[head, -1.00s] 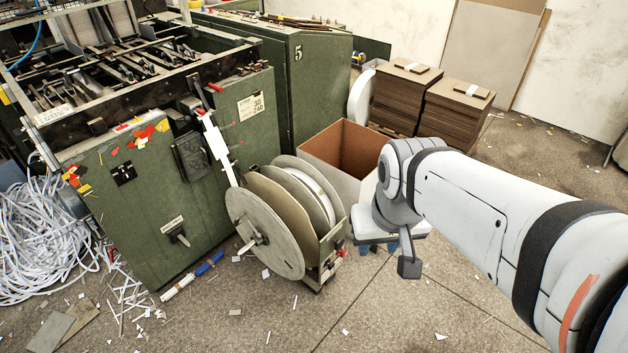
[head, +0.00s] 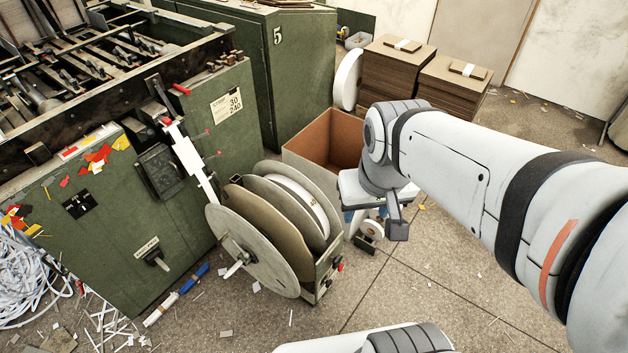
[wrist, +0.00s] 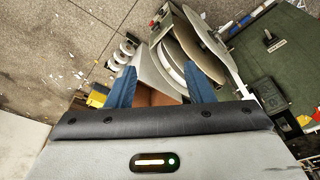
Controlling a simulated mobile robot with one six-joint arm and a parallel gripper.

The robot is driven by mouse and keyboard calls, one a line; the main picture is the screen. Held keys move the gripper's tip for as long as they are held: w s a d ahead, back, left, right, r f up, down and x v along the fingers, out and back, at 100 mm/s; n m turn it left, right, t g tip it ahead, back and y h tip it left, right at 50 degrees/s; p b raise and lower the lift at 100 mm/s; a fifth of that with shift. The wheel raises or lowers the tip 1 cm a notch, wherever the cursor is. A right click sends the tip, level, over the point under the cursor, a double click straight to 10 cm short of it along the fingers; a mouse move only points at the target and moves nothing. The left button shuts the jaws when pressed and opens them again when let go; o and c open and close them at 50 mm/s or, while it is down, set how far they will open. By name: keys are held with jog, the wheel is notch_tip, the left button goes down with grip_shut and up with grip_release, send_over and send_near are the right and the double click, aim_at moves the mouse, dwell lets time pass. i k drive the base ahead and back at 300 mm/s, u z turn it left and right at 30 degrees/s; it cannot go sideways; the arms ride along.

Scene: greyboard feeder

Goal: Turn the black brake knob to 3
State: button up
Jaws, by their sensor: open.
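A black knob (head: 155,259) sits on the front of the green machine under a small pale label. It also shows at the upper right of the wrist view (wrist: 269,39). The label is too small to read, so I cannot tell its setting or whether it is the brake knob. The reel stand (head: 325,270) beside the machine has a small red knob and dark fittings on its end. My gripper (wrist: 162,88) is open and empty, its blue fingers apart. It points down near the reel and the cardboard box, well away from the black knob.
The large reel (head: 262,252) stands between my gripper and the green machine (head: 110,235). An open cardboard box (head: 318,140) is behind it, with stacks of board (head: 400,75) farther back. Paper scraps litter the floor; the floor at front right is mostly clear.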

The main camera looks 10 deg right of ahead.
aim_at(328, 284)
jog(key=z, duration=0.7)
jog(key=k, duration=1.35)
jog(key=u, duration=0.3)
jog(key=i, duration=1)
jog(key=u, duration=0.05)
